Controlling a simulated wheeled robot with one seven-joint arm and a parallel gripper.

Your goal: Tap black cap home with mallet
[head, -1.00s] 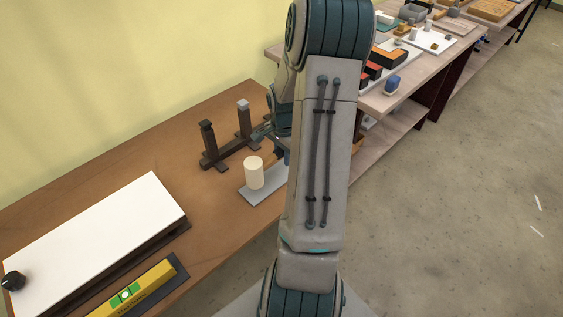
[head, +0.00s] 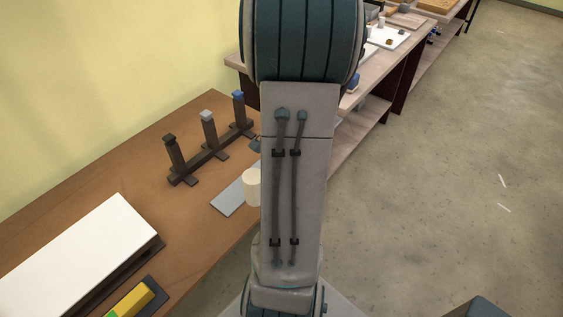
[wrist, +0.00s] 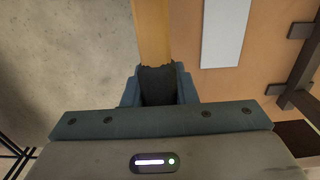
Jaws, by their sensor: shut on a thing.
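The mallet shows its cream cylindrical head (head: 252,187) in the head view, beside my arm and overlapping the right end of a grey pad (head: 230,200). In the wrist view its wooden handle (wrist: 151,32) runs up from my gripper (wrist: 158,85), which is shut on it. The mallet head is outside the wrist view. A dark rack (head: 208,160) carries three posts. The black cap (head: 169,138) tops the left post, a grey cap (head: 206,115) the middle one and a blue cap (head: 238,95) the right one. My arm hides the gripper in the head view.
A white-topped lightbox (head: 75,255) lies on the brown table (head: 185,235) at the left, with a yellow level (head: 137,300) in front. A side bench (head: 350,125) with small parts stands behind my arm. In the wrist view, the pad (wrist: 222,35) has bare surface.

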